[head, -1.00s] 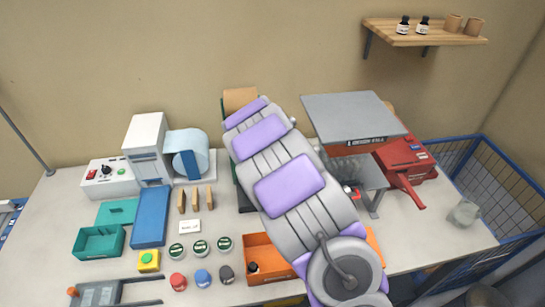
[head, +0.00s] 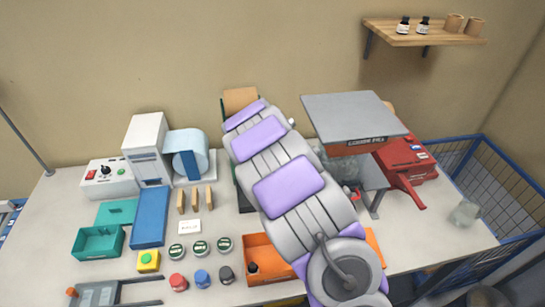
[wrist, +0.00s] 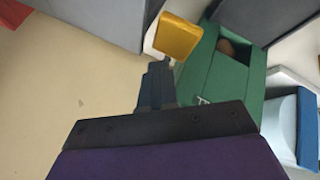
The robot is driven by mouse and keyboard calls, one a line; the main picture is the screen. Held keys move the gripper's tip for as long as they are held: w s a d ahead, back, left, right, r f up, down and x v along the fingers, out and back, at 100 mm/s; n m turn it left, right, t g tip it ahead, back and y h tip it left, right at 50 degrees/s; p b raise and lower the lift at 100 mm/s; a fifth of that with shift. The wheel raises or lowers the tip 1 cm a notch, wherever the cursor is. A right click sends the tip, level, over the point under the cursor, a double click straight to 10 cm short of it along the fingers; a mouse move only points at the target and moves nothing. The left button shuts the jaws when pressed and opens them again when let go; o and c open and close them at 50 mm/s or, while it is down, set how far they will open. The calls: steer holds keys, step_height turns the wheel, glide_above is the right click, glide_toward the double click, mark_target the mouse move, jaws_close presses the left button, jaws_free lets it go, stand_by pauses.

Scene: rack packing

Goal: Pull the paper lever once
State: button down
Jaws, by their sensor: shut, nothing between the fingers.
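In the wrist view a yellow paddle (wrist: 178,38) stands at the edge of a green box (wrist: 215,80); it looks like the paper lever, but I cannot be sure. My gripper (wrist: 160,70) is shut and empty, its dark fingertips close to the paddle's lower end. I cannot tell whether they touch it. In the head view my arm covers most of the green box and hides my gripper. A tan panel (head: 240,99) shows above the arm's far end.
A white machine with a light blue roll (head: 187,142) stands left of my arm. A grey-topped stand (head: 352,115) and a red machine (head: 405,160) are on the right. An orange tray (head: 262,245), jars and a teal bin (head: 100,241) fill the front.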

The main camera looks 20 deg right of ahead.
steer(key=shift+r, duration=0.1)
stand_by(0.3)
steer(key=shift+w+r+p, duration=0.2)
steer(key=shift+r+p, duration=0.25)
steer(key=shift+r, duration=0.6)
steer(key=r, duration=0.1)
steer(key=r+p, duration=0.1)
steer(key=r, duration=0.1)
steer(key=w+r+p, duration=0.1)
steer(key=r, duration=0.1)
steer(key=shift+d, duration=0.15)
steer(key=shift+s, duration=0.1)
stand_by(0.5)
